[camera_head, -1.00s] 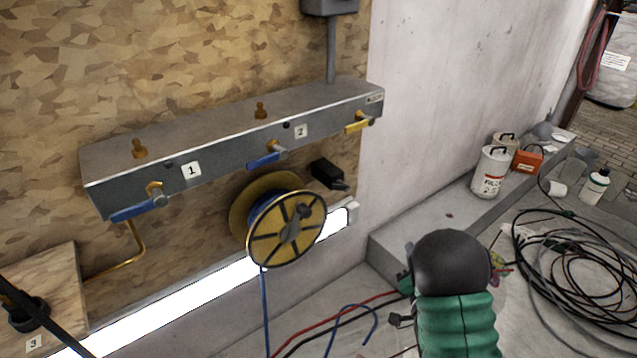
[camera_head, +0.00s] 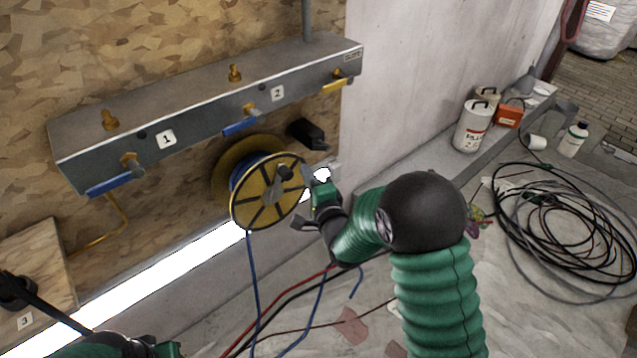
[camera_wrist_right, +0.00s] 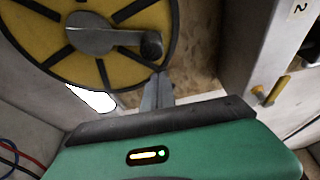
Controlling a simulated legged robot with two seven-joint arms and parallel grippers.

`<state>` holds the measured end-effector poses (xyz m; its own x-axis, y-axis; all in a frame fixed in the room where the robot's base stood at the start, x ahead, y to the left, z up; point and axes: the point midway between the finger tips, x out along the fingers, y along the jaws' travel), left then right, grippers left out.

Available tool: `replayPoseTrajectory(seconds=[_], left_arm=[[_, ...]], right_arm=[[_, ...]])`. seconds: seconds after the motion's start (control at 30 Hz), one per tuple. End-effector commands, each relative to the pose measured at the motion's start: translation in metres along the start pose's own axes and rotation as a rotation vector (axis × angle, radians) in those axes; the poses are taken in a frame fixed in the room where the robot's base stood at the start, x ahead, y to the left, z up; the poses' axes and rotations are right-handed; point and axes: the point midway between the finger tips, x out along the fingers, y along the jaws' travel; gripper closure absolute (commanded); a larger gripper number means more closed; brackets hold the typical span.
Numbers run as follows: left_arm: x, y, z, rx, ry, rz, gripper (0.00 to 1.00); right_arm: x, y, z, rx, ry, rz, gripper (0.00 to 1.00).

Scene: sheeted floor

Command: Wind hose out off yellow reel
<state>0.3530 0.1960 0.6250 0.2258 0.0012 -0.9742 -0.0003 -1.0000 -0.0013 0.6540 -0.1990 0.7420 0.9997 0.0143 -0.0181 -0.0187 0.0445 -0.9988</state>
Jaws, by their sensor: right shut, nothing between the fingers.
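The yellow reel (camera_head: 250,208) is mounted on the wooden wall, with blue hose (camera_head: 252,285) on it and hanging down to the floor. Its face, dark spokes and grey crank arm (camera_wrist_right: 90,40) with a dark knob (camera_wrist_right: 152,46) fill the upper left of the right wrist view. The knob (camera_head: 285,173) also shows in the head view. My right gripper (camera_head: 307,174) is at the reel's right side, close to the knob. Its fingers (camera_wrist_right: 158,78) are together and empty, just below the knob in the wrist view; contact is unclear. Only part of my left arm shows at bottom left.
A grey manifold (camera_head: 210,113) with blue and yellow valve levers runs above the reel. A black fitting (camera_head: 308,134) is close to the reel's upper right. Coiled black cables (camera_head: 560,240), a white canister (camera_head: 473,126) and an orange box (camera_head: 509,115) are at right.

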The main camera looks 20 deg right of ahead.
Motion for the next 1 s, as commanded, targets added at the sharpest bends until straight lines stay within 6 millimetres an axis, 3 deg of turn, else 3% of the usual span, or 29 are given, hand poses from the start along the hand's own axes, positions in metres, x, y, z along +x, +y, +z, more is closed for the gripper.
replayPoseTrajectory(seconds=[0.13,0.5,0.8,1.0], left_arm=[[0.005,0.000,0.001,0.000,0.000,0.000,0.64],[0.004,0.000,0.001,0.000,0.000,0.000,0.64],[0.011,0.000,0.003,0.000,0.000,0.000,0.64],[0.011,0.000,0.003,0.000,0.000,0.000,0.64]], right_arm=[[-0.005,0.000,0.014,0.000,0.001,-0.002,1.00],[-0.007,-0.001,0.017,-0.001,0.002,-0.001,1.00],[-0.015,-0.011,0.041,-0.093,0.001,-0.033,1.00],[-0.015,-0.010,0.041,-0.093,0.002,-0.032,1.00]])
